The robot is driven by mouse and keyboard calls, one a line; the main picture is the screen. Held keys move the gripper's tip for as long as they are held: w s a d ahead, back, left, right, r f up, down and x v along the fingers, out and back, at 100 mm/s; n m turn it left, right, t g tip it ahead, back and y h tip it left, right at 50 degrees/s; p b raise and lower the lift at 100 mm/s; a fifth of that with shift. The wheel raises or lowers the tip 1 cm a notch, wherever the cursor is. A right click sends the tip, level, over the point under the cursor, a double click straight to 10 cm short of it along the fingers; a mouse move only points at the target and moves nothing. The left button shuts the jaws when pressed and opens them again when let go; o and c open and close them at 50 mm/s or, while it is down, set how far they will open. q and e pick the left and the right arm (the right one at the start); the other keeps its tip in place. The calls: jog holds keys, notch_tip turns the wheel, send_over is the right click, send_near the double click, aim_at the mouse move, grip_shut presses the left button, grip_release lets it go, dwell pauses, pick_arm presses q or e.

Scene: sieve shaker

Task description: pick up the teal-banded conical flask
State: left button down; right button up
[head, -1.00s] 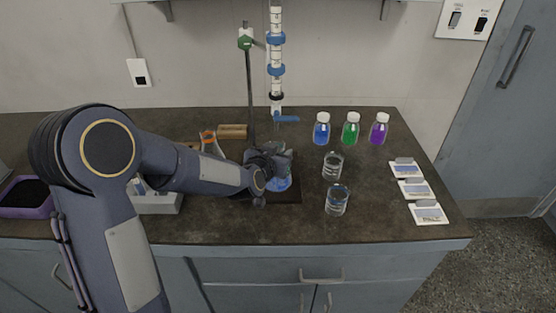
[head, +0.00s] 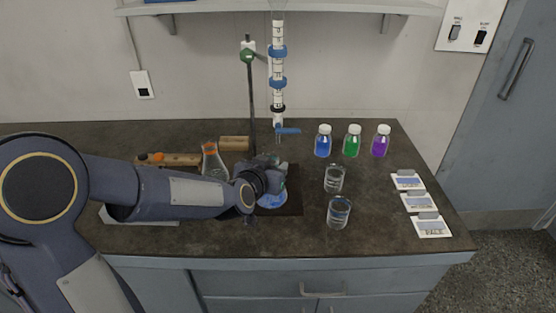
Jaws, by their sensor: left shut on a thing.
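A conical flask with blue liquid (head: 272,201) is under the burette, at the dark base plate of the stand. My left gripper (head: 270,172) is around its upper part and shut on it. The gripper hides the neck and most of the upper body, so a teal band is not clear to see. I cannot tell whether the flask's bottom touches the plate. Another conical flask, with an orange band (head: 211,160), stands to the left behind my left arm. My right gripper is not in view.
The burette (head: 278,85) hangs on its stand (head: 251,100) just behind the gripper. Two glass beakers (head: 334,179) (head: 339,212) stand close on the right. Blue, green and purple bottles (head: 352,142) and several labelled cards (head: 419,203) are farther right. The front right counter is clear.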

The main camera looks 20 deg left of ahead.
pick_arm(q)
jog(key=s+a, duration=0.1)
jog(key=s, duration=1.1)
jog(key=r+p, duration=0.3)
jog(key=s+r+p, duration=0.1)
jog(key=r+p, duration=0.1)
jog(key=shift+a, duration=0.2)
jog(key=shift+w+d, duration=0.1)
dwell(0.3)
